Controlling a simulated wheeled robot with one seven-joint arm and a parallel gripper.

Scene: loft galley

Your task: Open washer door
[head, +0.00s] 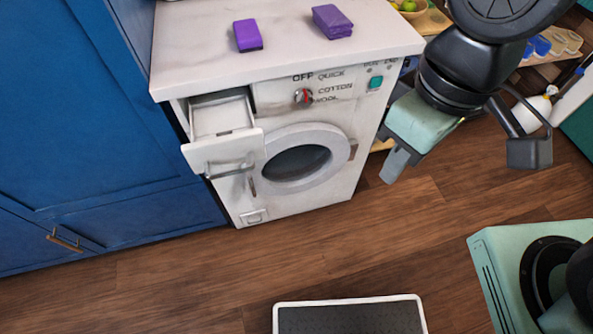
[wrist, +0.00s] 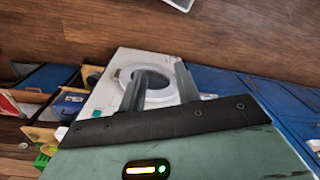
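The white washer (head: 300,205) stands under a pale countertop, left of my gripper. Its round door (head: 330,172), a pale ring around dark glass, looks shut against the front. A small brownish piece (head: 353,149) sits at the door's right edge and a small grey piece (head: 252,187) at its left. The detergent drawer (head: 222,150) is pulled out at the upper left. My gripper (head: 393,170) hangs right of the washer, apart from it. In the wrist view the gripper (wrist: 160,68) has two separated fingers with nothing between them; the washer door (wrist: 158,96) shows beyond, partly hidden.
Two purple packs (head: 247,36) (head: 332,21) lie on the countertop (head: 205,70). Blue cabinets (head: 100,120) adjoin on the left. A dark-topped, white-rimmed object (head: 350,318) and a green unit (head: 500,265) are in front. Wooden floor (head: 300,260) between them is clear.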

